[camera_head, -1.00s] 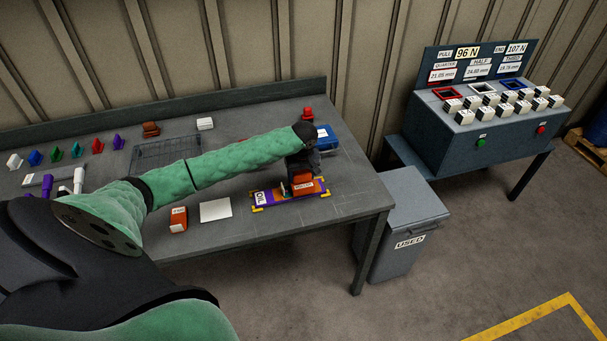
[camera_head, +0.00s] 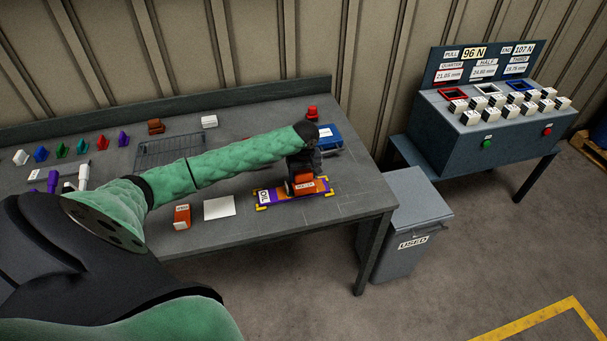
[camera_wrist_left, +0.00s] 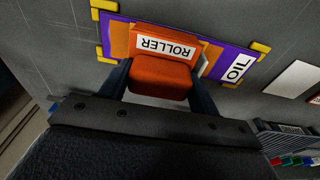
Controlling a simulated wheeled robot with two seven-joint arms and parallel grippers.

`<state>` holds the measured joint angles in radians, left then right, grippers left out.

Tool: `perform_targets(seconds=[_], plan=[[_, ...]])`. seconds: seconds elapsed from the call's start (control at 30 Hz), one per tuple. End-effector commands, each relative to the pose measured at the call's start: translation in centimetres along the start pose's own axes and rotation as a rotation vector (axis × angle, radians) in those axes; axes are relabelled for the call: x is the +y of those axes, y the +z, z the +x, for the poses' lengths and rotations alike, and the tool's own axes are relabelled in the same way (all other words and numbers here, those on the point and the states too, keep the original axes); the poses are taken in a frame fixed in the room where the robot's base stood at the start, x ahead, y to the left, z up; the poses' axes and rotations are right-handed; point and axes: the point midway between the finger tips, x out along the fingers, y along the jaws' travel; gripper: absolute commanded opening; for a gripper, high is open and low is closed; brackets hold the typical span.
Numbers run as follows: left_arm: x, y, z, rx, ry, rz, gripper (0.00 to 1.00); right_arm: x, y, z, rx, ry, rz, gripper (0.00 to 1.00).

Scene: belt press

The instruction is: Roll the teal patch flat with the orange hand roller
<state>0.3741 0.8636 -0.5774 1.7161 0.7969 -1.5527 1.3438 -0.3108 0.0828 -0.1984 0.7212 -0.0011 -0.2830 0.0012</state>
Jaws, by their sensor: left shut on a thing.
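The orange hand roller (camera_head: 305,187), marked ROLLER, is over a purple and orange strip (camera_head: 277,196) on the bench, with yellow corner pieces around it and a white OIL label at its left end. My left gripper (camera_head: 300,178) is shut on the roller. In the left wrist view, the fingers (camera_wrist_left: 160,82) stand on either side of the orange roller body (camera_wrist_left: 160,72), over the purple strip (camera_wrist_left: 222,62). I cannot make out a teal patch; the roller and gripper hide part of the strip. My right gripper is not in view.
A white sheet (camera_head: 219,208) and an orange block (camera_head: 182,216) lie left of the strip. A blue box (camera_head: 329,137) and a red object (camera_head: 312,113) are behind it. The USED bin (camera_head: 408,212) stands right of the bench. Bare bench lies right of the strip.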

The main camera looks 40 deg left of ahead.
Motion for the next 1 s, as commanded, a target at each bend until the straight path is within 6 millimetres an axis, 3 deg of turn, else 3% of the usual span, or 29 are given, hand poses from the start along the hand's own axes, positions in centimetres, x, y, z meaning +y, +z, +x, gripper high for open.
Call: perform_targets(seconds=[1.0], plan=[[0.1,-0.8,-6.0,0.001,0.002,0.0,0.4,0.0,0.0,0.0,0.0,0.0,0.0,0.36]])
